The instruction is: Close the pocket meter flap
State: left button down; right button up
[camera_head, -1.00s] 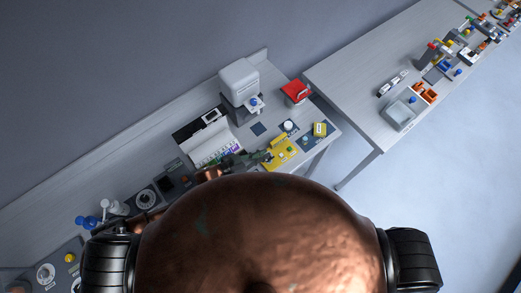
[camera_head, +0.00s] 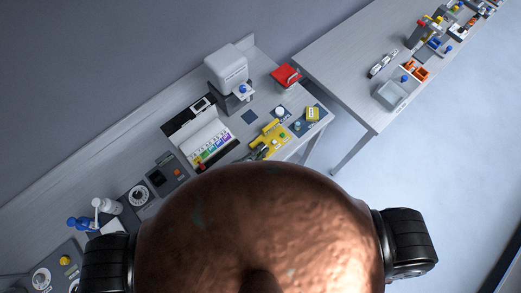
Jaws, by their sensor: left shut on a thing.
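The yellow pocket meter (camera_head: 281,137) lies near the front edge of the grey bench, with a green button and a raised yellow bar at its back that may be its flap. My left gripper (camera_head: 262,149) is dark and small in the view, at the meter's left front side. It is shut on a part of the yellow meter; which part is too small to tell. Most of my left arm is hidden behind my own body. My right gripper is out of view.
A white hopper machine (camera_head: 227,70), a red box (camera_head: 286,76), a white case with coloured labels (camera_head: 208,140) and a dial (camera_head: 138,196) stand on the bench. A second table (camera_head: 345,85) stands right, across a gap.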

pick_arm(q)
jog(key=shift+w+a+f, duration=0.1)
jog(key=shift+a, duration=0.1)
dwell(0.4)
jog(key=c, duration=2.1)
grip_release()
jog(key=shift+d, duration=0.1)
notch_tip(320, 180, up, 10)
